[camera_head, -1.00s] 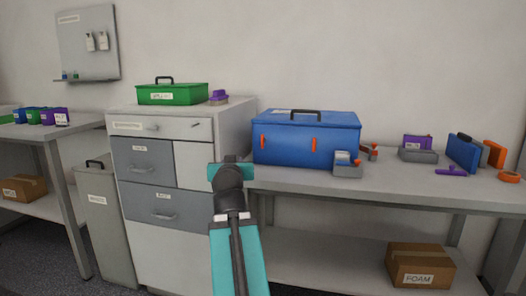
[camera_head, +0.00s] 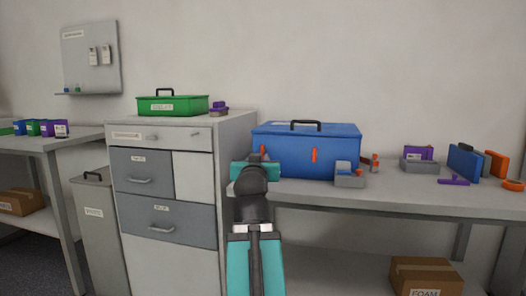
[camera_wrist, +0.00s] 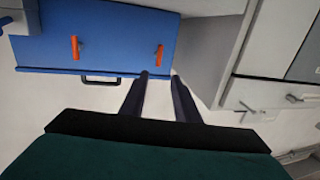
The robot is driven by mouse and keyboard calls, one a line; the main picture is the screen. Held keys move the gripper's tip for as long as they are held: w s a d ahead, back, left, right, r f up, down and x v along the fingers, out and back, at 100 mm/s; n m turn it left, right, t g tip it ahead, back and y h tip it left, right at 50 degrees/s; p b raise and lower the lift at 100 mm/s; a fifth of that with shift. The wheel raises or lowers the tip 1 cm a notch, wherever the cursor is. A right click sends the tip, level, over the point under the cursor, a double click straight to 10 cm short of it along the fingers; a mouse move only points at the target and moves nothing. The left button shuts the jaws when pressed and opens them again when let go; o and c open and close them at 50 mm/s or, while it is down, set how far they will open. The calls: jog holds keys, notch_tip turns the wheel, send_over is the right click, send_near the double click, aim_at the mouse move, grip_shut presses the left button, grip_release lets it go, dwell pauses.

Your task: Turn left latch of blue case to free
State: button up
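The blue case (camera_head: 335,158) stands closed on the workbench, with a black handle (camera_head: 305,124) on its lid. Its left latch (camera_head: 263,152) is orange and partly hidden behind my arm; the right latch (camera_head: 314,155) is orange and upright. The wrist view shows the case (camera_wrist: 115,25) upside down, so the left latch (camera_wrist: 159,55) is on the right, slightly tilted, and the right latch (camera_wrist: 75,48) on the left. My gripper (camera_wrist: 160,76) is open and empty. Its fingertips appear just by the left latch's end; I see no clear contact.
A drawer cabinet (camera_head: 170,134) with a green case (camera_head: 173,106) on top stands left of the blue case. A grey holder (camera_head: 349,180) stands before the blue case's right end. Purple, blue and orange items lie farther right on the workbench (camera_head: 410,203).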

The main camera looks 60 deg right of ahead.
jog(key=shift+d, duration=0.15)
jog(key=p, duration=0.8)
send_near(262, 150)
jog(key=shift+w+d+r+p, duration=0.25)
jog(key=shift+w+d+p, duration=0.1)
jog(key=shift+p, duration=0.2)
jog(key=p+x, duration=0.1)
jog(key=p, duration=0.5)
jog(key=shift+d+r, duration=0.15)
jog(key=shift+d, duration=0.3)
jog(key=w+d+p, duration=0.1)
jog(key=p, duration=0.5)
jog(key=shift+w+d+p, duration=0.15)
jog(key=shift+d+p, duration=0.2)
jog(key=shift+p, duration=0.6)
jog(key=shift+f+p+x, duration=0.15)
jog(key=shift+p+x, duration=0.25)
jog(key=shift+x, duration=0.6)
jog(key=shift+f+p+x, duration=0.2)
jog(key=shift+p+x, duration=0.15)
jog(key=shift+x, duration=0.65)
